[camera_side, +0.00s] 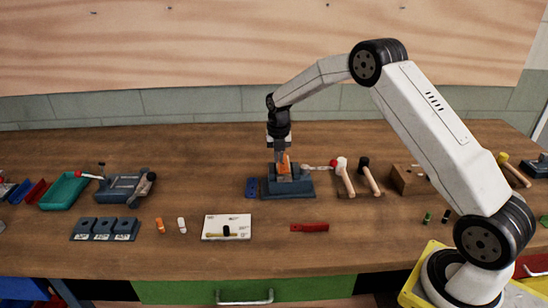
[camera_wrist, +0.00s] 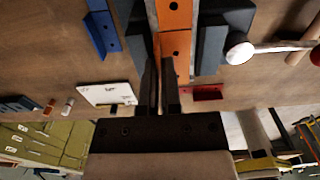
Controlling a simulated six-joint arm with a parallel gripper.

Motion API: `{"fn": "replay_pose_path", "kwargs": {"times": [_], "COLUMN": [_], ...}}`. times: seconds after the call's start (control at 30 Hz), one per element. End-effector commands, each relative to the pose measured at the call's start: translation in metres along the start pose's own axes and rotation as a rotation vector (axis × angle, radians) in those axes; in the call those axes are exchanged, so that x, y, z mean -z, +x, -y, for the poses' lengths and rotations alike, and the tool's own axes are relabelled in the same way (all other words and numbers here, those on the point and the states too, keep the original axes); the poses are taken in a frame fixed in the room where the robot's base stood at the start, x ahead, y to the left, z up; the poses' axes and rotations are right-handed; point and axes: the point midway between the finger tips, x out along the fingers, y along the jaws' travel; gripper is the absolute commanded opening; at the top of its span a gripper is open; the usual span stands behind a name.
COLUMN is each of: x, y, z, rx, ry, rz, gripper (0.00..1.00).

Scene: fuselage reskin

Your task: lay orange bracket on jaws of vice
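The orange bracket (camera_side: 284,165) stands upright at the dark blue-grey vice (camera_side: 292,187), in the middle of the bench. In the wrist view the bracket (camera_wrist: 175,22) has dark holes and lies between the two dark jaws of the vice (camera_wrist: 211,45). Whether it rests on them cannot be told. My gripper (camera_side: 283,156) points down over the vice. In the wrist view the fingers of my gripper (camera_wrist: 161,62) are close together, with a thin upright part of the bracket between them. The fingers hide part of the bracket.
A blue part (camera_side: 252,187) stands just left of the vice. A white-headed mallet (camera_side: 342,172) and a black-headed one (camera_side: 368,174) lie close on its right. A grey clamping tool (camera_side: 125,186) stands further left.

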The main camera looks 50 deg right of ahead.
Motion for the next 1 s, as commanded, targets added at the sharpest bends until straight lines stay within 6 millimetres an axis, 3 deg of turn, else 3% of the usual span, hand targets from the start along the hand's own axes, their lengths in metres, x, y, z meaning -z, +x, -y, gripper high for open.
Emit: {"fn": "replay_pose_path", "kwargs": {"times": [1.0], "x": [0.000], "y": [0.014], "z": [0.000], "rx": [0.000], "ry": [0.000], "rz": [0.000], "gripper": [0.00]}}
